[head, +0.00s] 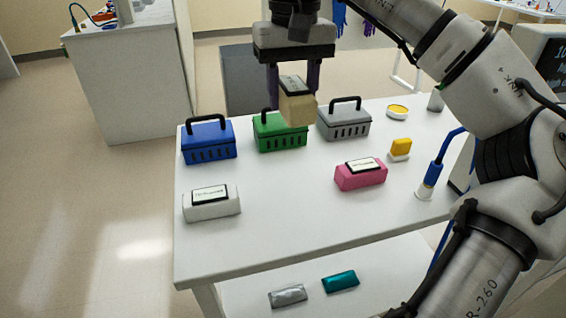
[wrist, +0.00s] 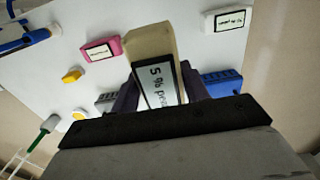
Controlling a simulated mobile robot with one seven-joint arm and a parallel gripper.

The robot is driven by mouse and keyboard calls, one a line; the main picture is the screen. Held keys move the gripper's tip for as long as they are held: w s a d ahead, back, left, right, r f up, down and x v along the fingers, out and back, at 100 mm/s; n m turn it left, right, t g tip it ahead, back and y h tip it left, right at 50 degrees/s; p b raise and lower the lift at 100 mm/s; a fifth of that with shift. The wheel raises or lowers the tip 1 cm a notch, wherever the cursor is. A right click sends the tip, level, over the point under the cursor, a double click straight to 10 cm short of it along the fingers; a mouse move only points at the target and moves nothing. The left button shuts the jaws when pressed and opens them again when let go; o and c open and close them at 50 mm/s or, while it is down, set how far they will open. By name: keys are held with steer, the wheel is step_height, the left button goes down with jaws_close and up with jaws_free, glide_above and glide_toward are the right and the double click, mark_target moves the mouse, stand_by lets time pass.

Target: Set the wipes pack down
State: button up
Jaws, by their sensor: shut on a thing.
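My gripper (head: 294,88) is shut on a tan wipes pack (head: 297,109) with a dark-framed white label on top. The pack is held in the air above the white table (head: 290,215), in front of the green basket in the head view. In the wrist view the pack (wrist: 148,42) sits between the dark fingers, its label reading "5 % pe…" with the rest cut off. A pink pack (head: 360,176) and a white pack (head: 211,206) lie on the table, both labelled and apart from my gripper.
Blue (head: 208,142), green (head: 279,135) and grey (head: 345,122) baskets with upright handles stand in a row at the back. A yellow block (head: 400,148), a yellow-topped dish (head: 397,111) and a blue-and-white bottle (head: 430,180) stand right. The table's front middle is clear.

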mark_target(291, 195)
step_height(291, 195, down, 20)
steer(key=shift+r+b, duration=0.25)
steer(key=shift+b, duration=0.4)
steer(key=shift+f, duration=0.15)
steer(key=o, duration=1.1)
steer(key=shift+c, duration=0.2)
step_height(291, 195, up, 12)
